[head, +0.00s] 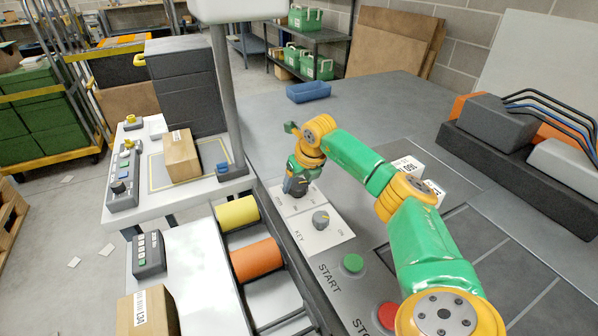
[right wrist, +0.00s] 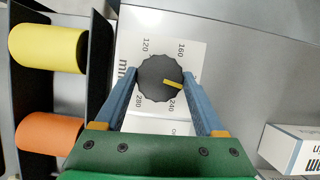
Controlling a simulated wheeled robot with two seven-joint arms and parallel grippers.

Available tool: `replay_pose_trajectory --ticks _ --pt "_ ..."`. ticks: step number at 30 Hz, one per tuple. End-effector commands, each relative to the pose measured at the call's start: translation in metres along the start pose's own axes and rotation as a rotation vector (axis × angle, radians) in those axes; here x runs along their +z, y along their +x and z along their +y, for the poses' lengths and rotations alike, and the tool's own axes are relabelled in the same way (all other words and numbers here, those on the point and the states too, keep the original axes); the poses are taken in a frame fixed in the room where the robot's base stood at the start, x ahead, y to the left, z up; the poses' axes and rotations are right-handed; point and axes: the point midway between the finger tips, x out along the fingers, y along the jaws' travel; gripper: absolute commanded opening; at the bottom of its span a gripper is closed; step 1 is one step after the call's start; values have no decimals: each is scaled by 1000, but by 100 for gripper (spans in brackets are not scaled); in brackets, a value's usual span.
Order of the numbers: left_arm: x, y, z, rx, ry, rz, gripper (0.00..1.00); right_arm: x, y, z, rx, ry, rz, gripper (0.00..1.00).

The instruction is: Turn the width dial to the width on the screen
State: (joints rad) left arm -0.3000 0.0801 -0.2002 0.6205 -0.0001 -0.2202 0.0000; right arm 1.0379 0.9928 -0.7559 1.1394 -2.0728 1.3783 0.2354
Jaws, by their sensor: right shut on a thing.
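The width dial (right wrist: 159,78) is a dark scalloped knob with a yellow pointer on a white plate printed with 120, 160, 240 and 280. The pointer aims right and slightly down, between 160 and 240; the scale there is partly hidden by a finger. My right gripper (right wrist: 160,82) is shut on the dial, one finger on each side. In the head view my right gripper (head: 298,182) reaches down onto the dial (head: 295,188). No readable screen shows; a white housing on a pole (head: 238,9) is cut off at the top. My left gripper is not in view.
Beside the dial is a KEY switch (head: 320,219), then a green START button (head: 352,263) and a red button (head: 388,315). Yellow (head: 237,213) and orange (head: 257,259) rollers lie left. Small white labelled boxes (head: 408,166) stand right, behind my arm. A blue tray (head: 308,91) stands at the back.

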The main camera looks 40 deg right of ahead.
Motion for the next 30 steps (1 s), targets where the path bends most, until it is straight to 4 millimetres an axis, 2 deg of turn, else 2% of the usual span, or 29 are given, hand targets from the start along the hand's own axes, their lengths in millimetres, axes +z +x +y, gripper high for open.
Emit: replay_pose_trajectory --ticks 1,10,21,30 --pt "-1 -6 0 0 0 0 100 2 -3 1 -15 34 -2 16" --pt "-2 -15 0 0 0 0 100 2 -2 2 -124 300 -3 16" --pt "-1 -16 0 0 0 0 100 2 0 3 -242 586 -3 16" --pt "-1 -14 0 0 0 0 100 2 0 3 -301 729 -2 16"
